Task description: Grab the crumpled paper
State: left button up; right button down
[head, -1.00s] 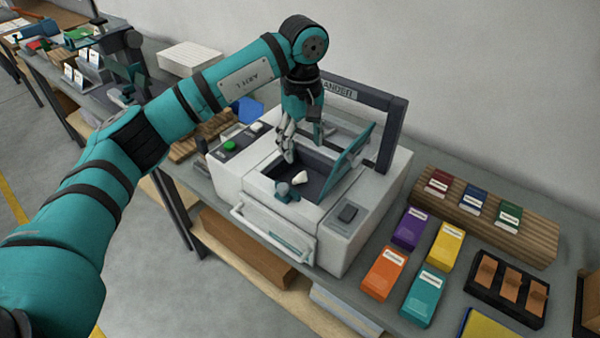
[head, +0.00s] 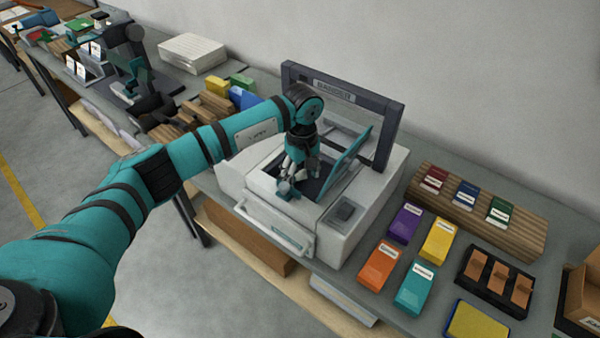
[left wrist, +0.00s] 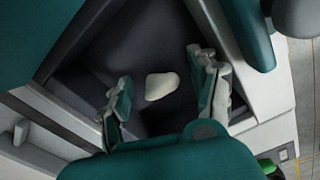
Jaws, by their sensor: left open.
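The crumpled paper (left wrist: 161,86) is a small off-white lump on the dark floor of the machine's open bay. In the left wrist view it lies between the fingers of my left gripper (left wrist: 162,98), which is open, with a gap on both sides. In the head view my left gripper (head: 299,170) points down into the bay of the white machine (head: 352,236) and hides the paper. The machine's teal flap (head: 346,165) is raised beside the gripper. My right gripper is not in view.
The machine's dark upright frame (head: 385,137) stands close behind my arm. Coloured boxes (head: 404,224) and a dark tray (head: 472,286) fill the bench to the right. Wooden blocks (head: 190,115) lie to the left.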

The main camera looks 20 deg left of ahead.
pick_arm(q)
jog(key=c, duration=0.8)
